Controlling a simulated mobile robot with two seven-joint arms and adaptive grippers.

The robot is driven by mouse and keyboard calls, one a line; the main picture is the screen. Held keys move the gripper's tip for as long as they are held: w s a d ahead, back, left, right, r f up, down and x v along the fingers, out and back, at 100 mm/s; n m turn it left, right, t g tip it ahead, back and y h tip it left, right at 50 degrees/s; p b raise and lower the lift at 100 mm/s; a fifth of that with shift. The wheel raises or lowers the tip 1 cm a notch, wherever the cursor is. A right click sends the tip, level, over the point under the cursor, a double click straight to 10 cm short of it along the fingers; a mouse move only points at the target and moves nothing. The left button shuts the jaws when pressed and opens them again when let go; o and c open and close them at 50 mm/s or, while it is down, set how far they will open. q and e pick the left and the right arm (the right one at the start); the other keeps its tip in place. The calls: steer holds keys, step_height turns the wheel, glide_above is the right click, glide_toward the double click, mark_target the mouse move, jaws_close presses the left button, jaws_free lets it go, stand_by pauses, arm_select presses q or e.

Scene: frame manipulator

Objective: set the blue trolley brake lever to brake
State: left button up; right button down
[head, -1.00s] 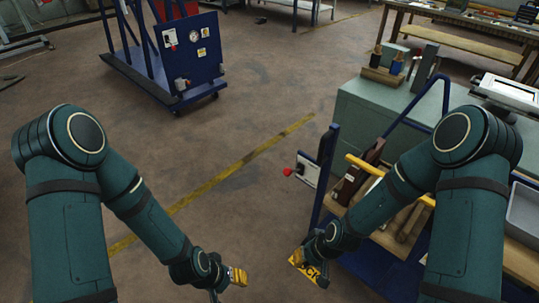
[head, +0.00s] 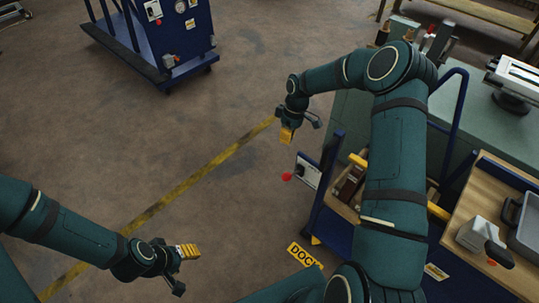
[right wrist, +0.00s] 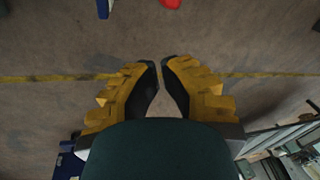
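The blue trolley (head: 333,160) stands at the right in the head view. On its corner post is a white plate (head: 308,170) with a lever ending in a red knob (head: 287,177), which points left. My right gripper (head: 287,134) hangs above and behind the knob, apart from it, with its yellow fingers together and empty. In the right wrist view its fingers (right wrist: 160,78) nearly meet, and a red piece (right wrist: 171,3) shows at the top edge. My left gripper (head: 190,251) is low at left centre over the floor, empty, its fingers looking closed together.
A second blue cart (head: 185,45) with a panel stands at the far left. A yellow DOCK sign (head: 304,255) lies by the trolley's foot. The floor between is clear, crossed by a yellow line (head: 200,178).

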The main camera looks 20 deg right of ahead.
steer(key=shift+w+d+r, duration=0.25)
steer(key=shift+w+r, duration=0.05)
steer(key=shift+w, duration=0.05)
steer(key=shift+f, duration=0.15)
steer(key=b, duration=0.1)
glide_toward(292, 174)
steer(key=w+a+f, duration=0.3)
steer(key=w+f, duration=0.1)
steer(key=w, duration=0.1)
steer(key=shift+s+a+f, duration=0.15)
steer(key=shift+s+f, duration=0.45)
steer(key=shift+f, duration=0.2)
steer(key=shift+s+a+f, duration=0.2)
steer(key=shift+s+f, duration=0.4)
steer(key=shift+f, duration=0.25)
steer(key=shift+a, duration=0.1)
